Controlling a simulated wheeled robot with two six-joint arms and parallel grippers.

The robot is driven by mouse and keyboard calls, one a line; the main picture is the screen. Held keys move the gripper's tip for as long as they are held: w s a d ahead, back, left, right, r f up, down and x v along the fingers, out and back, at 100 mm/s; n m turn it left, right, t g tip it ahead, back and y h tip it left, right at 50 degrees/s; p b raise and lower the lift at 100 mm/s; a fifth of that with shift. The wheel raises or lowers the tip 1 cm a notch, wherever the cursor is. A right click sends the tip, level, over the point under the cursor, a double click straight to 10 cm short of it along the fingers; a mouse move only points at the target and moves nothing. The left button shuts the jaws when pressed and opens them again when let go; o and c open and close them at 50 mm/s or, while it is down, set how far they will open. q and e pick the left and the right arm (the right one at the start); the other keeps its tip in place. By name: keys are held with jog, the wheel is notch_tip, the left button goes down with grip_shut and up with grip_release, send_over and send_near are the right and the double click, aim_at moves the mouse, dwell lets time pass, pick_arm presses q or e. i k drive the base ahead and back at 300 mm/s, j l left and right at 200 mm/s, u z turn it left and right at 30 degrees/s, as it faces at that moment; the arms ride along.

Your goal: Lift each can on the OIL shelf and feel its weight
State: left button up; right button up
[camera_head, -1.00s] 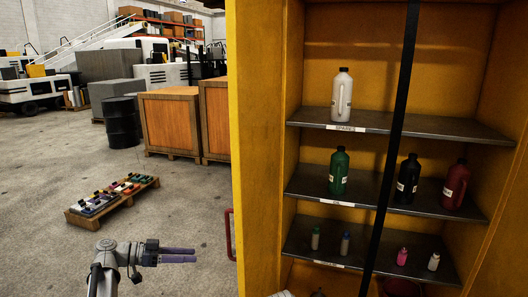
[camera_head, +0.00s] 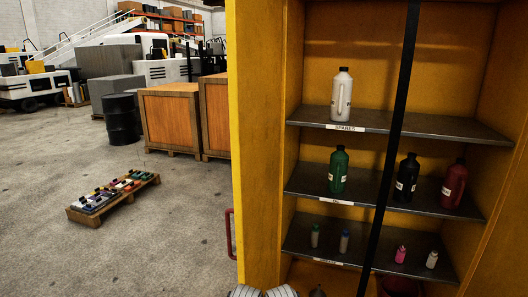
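The yellow cabinet (camera_head: 258,130) stands open, with several shelves. On its middle shelf (camera_head: 322,190), whose small label (camera_head: 335,201) is too small to read surely, three handled cans stand upright. A green can (camera_head: 338,171) is at the left, a black can (camera_head: 407,178) right of the middle and a dark red can (camera_head: 454,184) at the right. The top shelf (camera_head: 400,124), labelled SPARES, holds one white can (camera_head: 342,95). A grey part at the bottom edge seems to be my own arm.
A black vertical strap (camera_head: 391,140) crosses in front of the shelves, left of the black can. Small bottles (camera_head: 344,241) stand on the lower shelf. A red handle (camera_head: 230,233) is at the cabinet's left side. A low pallet (camera_head: 117,199) lies on the open floor.

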aim_at(456, 176)
jog(key=i+j+z, duration=0.2)
jog(key=j+z, duration=0.15)
jog(key=j, duration=0.45)
jog(key=i+j+z, duration=0.1)
jog(key=j+z, duration=0.3)
jog(key=j, duration=0.45)
jog(key=j+z, duration=0.35)
jog(key=j, duration=0.5)
jog(key=i+l+z, duration=0.1)
jog(key=l, duration=0.35)
jog(key=i+l+z, duration=0.1)
jog(key=i+l, duration=0.25)
jog(key=i+l+z, duration=0.1)
jog(key=i+l, duration=0.15)
jog(key=l, duration=0.2)
jog(key=i+l+z, duration=0.1)
jog(key=i+l, duration=0.15)
jog(key=l, duration=0.15)
